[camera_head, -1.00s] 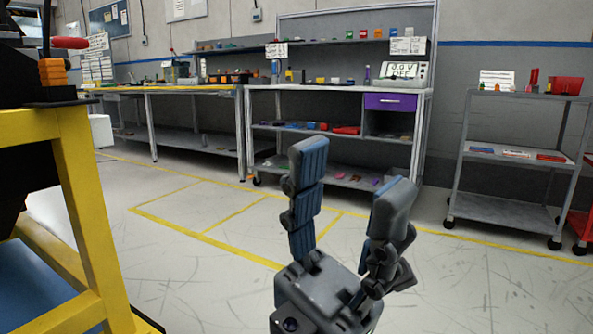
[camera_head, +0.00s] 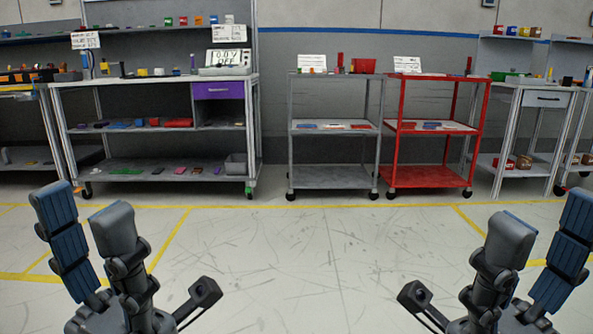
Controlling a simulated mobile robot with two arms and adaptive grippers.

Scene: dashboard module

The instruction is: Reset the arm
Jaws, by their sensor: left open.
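My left gripper (camera_head: 88,208) is at the lower left of the head view. Its two dark grey fingers with blue ribbed pads point up and stand apart, with nothing between them. My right gripper (camera_head: 546,216) is at the lower right in a mirrored pose. Its fingers also stand apart and are empty. Both grippers are in front of open floor and touch nothing. Most of both arms lies outside the picture.
A workbench with a purple drawer (camera_head: 218,90) stands at the back left. A grey cart (camera_head: 333,176) and a red cart (camera_head: 428,177) are at the back middle. A white-drawer table (camera_head: 546,99) is at the right. The floor (camera_head: 300,265) between my grippers is clear.

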